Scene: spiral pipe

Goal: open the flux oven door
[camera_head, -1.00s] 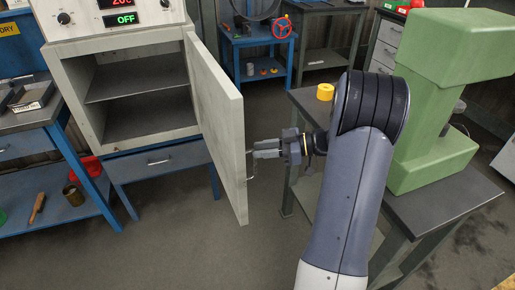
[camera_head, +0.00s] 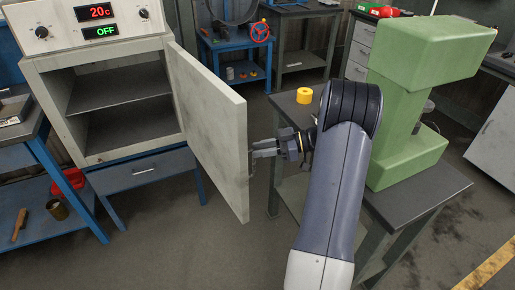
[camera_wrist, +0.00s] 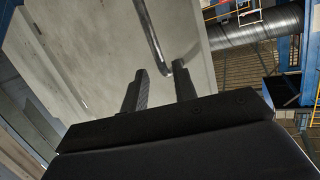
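The flux oven (camera_head: 45,70) stands at the left in the head view, with its empty shelved chamber showing. Its displays read 20c and OFF. The door (camera_head: 210,125) stands wide open, swung out to the right of the chamber. My gripper (camera_head: 256,148) is at the outer face of the door, near its free edge. In the wrist view, the metal bar handle (camera_wrist: 149,32) runs down toward the gap between my two spread fingers (camera_wrist: 160,74). The fingers are apart and do not visibly clamp the handle. The handle is mostly hidden in the head view.
A green machine (camera_head: 415,100) stands on a dark table (camera_head: 405,205) close to the right of my arm, with a yellow piece (camera_head: 304,95) on it. A blue workbench (camera_head: 75,175) is at the left. Floor in front of the oven is clear.

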